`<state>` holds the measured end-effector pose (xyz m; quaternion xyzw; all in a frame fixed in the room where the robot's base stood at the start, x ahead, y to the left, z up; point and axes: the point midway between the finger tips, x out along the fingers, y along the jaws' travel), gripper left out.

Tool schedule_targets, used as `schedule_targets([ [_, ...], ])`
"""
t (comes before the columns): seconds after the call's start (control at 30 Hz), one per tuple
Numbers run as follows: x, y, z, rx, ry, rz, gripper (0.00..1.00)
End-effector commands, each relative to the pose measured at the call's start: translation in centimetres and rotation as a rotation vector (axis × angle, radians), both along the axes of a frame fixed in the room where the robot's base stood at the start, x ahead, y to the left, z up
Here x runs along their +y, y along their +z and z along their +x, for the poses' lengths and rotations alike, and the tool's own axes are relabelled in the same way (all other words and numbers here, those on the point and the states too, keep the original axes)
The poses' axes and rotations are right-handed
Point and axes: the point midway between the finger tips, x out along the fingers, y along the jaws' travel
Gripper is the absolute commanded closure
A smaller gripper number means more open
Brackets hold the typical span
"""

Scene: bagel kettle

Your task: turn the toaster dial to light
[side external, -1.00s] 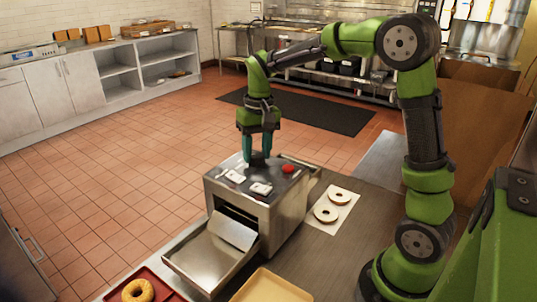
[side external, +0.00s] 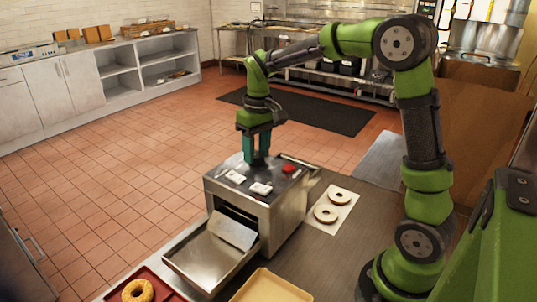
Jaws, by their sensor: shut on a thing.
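The toaster (side external: 285,222) is a steel box on the counter, with a front opening and a sloping metal chute. Its dark top panel carries a red button (side external: 289,169) and two white label plates, one on the left (side external: 236,177) and one nearer the front (side external: 261,188). My gripper (side external: 256,162) points straight down at the back of this panel, its teal fingers shut on the dial. The dial is hidden between the fingers, so its pointer and setting cannot be seen. The label writing is too small to read.
Two bagel halves (side external: 327,213) lie on white paper right of the toaster. A red tray (side external: 165,283) with a yellow bagel (side external: 137,291) and an empty tan tray (side external: 270,287) lie in front. The counter (side external: 335,255) is bare between the paper and my arm base.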

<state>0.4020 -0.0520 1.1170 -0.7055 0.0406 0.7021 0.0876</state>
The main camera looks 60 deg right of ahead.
Motion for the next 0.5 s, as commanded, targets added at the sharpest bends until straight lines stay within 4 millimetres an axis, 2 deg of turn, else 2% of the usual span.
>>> schedule_targets([
  [0.1,-0.01,0.2,0.13,-0.007,0.004,-0.001,0.88],
  [0.13,-0.01,0.2,0.12,-0.007,0.004,-0.001,0.54],
  [0.27,0.0,0.14,0.09,-0.005,0.003,-0.001,0.34],
  [0.3,0.01,0.12,0.08,-0.005,0.002,-0.001,0.32],
  [0.5,0.01,0.06,0.04,-0.002,0.001,0.0,0.32],
])
